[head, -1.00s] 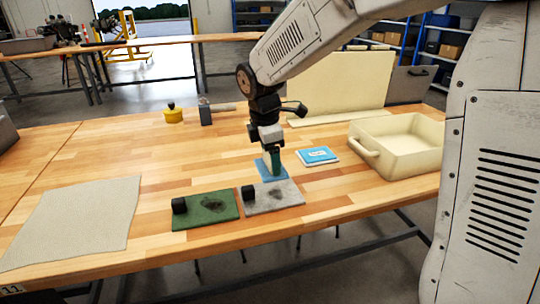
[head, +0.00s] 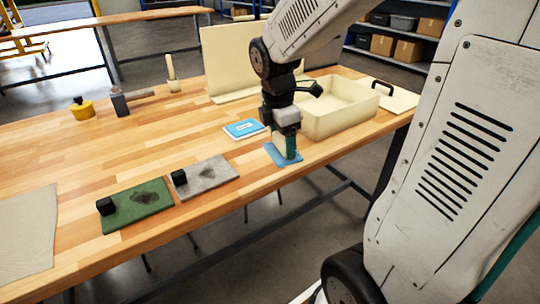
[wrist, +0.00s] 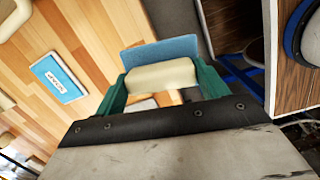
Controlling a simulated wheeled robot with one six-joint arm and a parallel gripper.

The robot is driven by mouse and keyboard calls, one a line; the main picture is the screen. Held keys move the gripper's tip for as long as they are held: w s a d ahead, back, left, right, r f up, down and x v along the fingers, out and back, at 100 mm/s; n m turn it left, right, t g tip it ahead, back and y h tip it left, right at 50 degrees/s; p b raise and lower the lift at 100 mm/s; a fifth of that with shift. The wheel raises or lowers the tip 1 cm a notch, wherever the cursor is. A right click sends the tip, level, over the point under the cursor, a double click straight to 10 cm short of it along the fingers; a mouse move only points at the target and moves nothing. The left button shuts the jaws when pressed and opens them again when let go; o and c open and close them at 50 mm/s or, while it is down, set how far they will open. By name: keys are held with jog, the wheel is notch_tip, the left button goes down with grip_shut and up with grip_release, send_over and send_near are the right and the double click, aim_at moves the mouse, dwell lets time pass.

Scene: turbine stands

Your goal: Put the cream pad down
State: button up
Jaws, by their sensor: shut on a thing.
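My gripper (head: 285,148) is shut on the cream pad, whose cream block (wrist: 160,76) sits between the green fingers in the wrist view. A flat blue piece (wrist: 160,52) lies just beyond the cream block and moves along with it. In the head view the blue piece (head: 273,153) shows around the fingertips, near the table's front edge, right of the grey mat. The cream block is mostly hidden there by the fingers. I cannot tell whether the pad touches the tabletop (head: 215,143).
A green mat (head: 150,195) and grey mat (head: 215,167), each with a black block and dark patch, lie left. A cream bin (head: 330,122) stands close on the right. A beige cloth (head: 25,235) lies far left.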

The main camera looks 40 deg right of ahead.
aim_at(296, 159)
jog(key=shift+n, duration=0.9)
jog(key=s+f, duration=0.2)
jog(key=s, duration=0.1)
jog(key=s+f, duration=0.1)
jog(key=s, duration=0.1)
jog(key=shift+s+d+f, duration=0.2)
jog(key=shift+d+f, duration=0.05)
jog(key=shift+w, duration=0.35)
jog(key=w+d, duration=0.1)
jog(key=w, duration=0.4)
jog(key=w+d+f, duration=0.1)
jog(key=w, duration=0.4)
jog(key=w+d, duration=0.1)
jog(key=w, duration=0.4)
jog(key=shift+d+f, duration=0.2)
jog(key=shift+d, duration=0.2)
jog(key=shift+f, duration=1.75)
jog(key=shift+f, duration=0.1)
jog(key=o, duration=1.5)
